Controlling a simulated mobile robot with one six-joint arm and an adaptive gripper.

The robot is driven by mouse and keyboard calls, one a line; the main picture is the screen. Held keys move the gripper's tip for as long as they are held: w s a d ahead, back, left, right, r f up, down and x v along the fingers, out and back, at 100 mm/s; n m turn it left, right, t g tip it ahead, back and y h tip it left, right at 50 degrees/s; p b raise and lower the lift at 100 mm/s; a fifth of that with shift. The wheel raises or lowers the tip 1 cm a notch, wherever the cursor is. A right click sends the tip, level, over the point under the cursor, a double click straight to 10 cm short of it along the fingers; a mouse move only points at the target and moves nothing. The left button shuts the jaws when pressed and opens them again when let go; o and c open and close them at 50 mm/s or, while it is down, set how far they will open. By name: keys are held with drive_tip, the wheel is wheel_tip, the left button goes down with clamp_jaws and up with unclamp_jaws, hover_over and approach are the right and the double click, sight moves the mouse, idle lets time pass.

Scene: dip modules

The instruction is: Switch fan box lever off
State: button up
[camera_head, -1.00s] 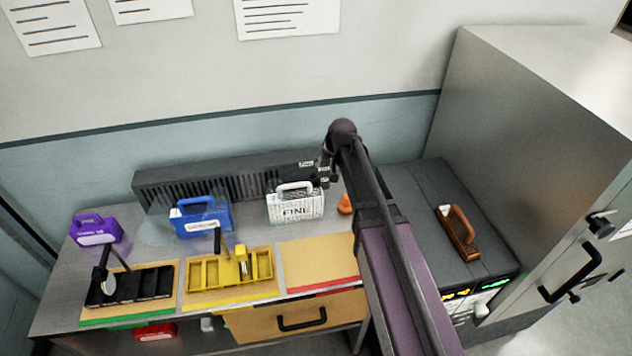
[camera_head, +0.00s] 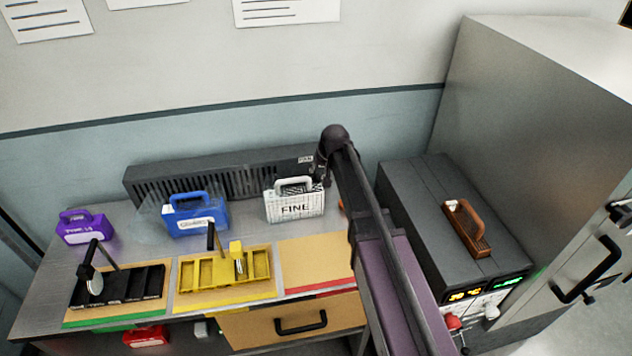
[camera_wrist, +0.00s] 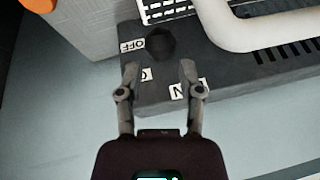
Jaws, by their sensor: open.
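The fan box (camera_head: 225,180) is a long dark box with a slotted front, standing at the back of the bench against the wall. My gripper (camera_head: 318,178) is at its right end. In the wrist view the end of the fan box (camera_wrist: 215,85) carries an OFF label (camera_wrist: 132,45) and a label partly hidden by a finger that shows an N (camera_wrist: 180,93). A dark round shape, perhaps the lever knob (camera_wrist: 160,43), lies just beyond my open fingertips (camera_wrist: 160,70). I cannot tell the lever's exact position or whether a finger touches it.
A white FINE case (camera_head: 295,205) with a raised handle stands in front of the fan box, close to my gripper. Blue (camera_head: 196,215) and purple (camera_head: 85,228) cases stand farther left. A dark box with a brown handle (camera_head: 415,205) is at right.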

drive_tip(key=shift+b+x, duration=2.1)
drive_tip(key=shift+x, duration=0.55)
drive_tip(key=shift+d, duration=0.1)
clamp_jaws()
